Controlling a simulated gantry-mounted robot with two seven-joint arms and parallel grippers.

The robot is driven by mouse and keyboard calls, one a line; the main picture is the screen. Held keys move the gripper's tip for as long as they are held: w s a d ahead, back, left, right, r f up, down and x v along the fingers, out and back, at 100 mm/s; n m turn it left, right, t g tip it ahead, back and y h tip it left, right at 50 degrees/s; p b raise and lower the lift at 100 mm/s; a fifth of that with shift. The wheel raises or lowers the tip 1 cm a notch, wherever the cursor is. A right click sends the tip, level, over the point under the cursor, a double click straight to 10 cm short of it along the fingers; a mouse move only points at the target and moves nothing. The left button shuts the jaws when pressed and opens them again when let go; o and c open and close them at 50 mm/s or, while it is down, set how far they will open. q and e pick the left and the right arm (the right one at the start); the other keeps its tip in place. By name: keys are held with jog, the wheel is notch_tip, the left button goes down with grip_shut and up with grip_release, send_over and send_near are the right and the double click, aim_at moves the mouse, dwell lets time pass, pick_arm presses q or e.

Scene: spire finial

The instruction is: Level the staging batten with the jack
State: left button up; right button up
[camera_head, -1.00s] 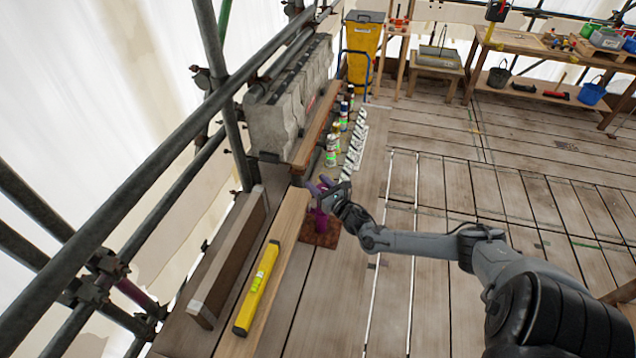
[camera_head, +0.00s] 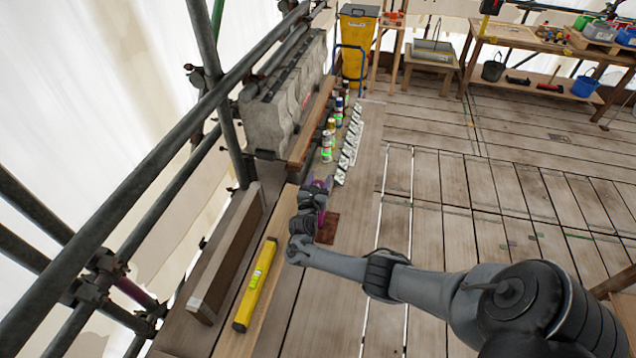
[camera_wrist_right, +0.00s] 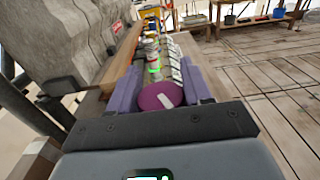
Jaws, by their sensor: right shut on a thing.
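The staging batten (camera_head: 279,259) is a long pale timber along the left edge of the deck. A yellow spirit level (camera_head: 257,284) lies on it; its bubble is too small to read. The jack shows as a purple part above a reddish-brown base plate (camera_head: 328,228) beside the batten's far part. My right gripper (camera_head: 319,187) is over the jack, hiding most of it. In the right wrist view, its fingers are shut on the jack's round purple head (camera_wrist_right: 161,96), which has a pale mark on top. My left gripper is not in view.
A dark timber with pale ends (camera_head: 229,254) lies left of the batten. Grey carved stone (camera_head: 285,105) stands beyond it, with several spray cans (camera_head: 327,146) and a row of pale pieces (camera_head: 350,145) nearby. Scaffold tubes (camera_head: 150,170) run along the left.

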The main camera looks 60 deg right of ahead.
jog(key=shift+s+m+g+h+b, duration=0.15)
jog(key=shift+m+g+h+b, duration=0.25)
jog(key=shift+m+g+b, duration=1.3)
jog(key=shift+s+g, duration=0.1)
jog(key=shift+g, duration=0.6)
jog(key=o, duration=1)
